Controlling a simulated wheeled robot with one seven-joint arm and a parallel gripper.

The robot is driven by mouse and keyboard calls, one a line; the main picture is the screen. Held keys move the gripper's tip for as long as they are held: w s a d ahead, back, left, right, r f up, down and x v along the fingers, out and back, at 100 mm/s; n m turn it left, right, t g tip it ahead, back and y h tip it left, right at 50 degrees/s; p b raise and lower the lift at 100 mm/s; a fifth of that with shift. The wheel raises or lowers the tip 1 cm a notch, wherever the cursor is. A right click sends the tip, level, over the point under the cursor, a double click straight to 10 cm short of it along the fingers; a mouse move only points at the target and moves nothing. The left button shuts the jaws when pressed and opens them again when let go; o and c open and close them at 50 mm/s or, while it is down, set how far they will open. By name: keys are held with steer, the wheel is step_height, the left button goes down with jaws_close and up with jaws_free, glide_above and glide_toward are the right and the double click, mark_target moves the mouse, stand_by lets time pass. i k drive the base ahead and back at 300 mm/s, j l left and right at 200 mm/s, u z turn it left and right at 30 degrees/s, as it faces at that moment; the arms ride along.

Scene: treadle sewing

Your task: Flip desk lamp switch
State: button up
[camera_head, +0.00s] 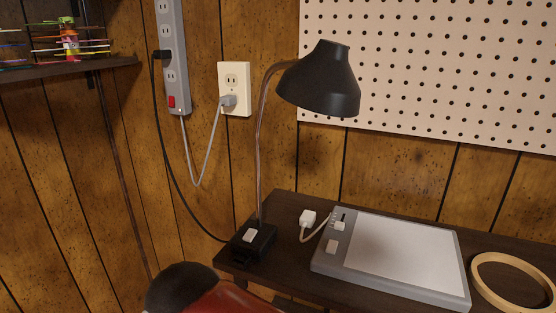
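The desk lamp has a black shade (322,84), a thin curved neck (260,140) and a black box-shaped base (262,250). The base stands on the left end of the dark desk (290,208), close to the edge. A pale switch (250,236) sits on top of the base, in plain sight. The shade looks dark, with no glow under it. My gripper is not in view, and nothing is seen touching the lamp or its switch.
A grey-framed light pad (450,298) and a white plug (308,217) lie right of the base. A wooden hoop (482,284) is farther right. A power strip (173,50) and outlet (235,75) are on the wall behind. A black cord (183,205) hangs toward the base.

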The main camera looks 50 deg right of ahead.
mark_target(250, 234)
steer(key=k+z, duration=0.25)
steer(key=z, duration=0.25)
steer(key=k+z, duration=0.2)
steer(key=z, duration=0.3)
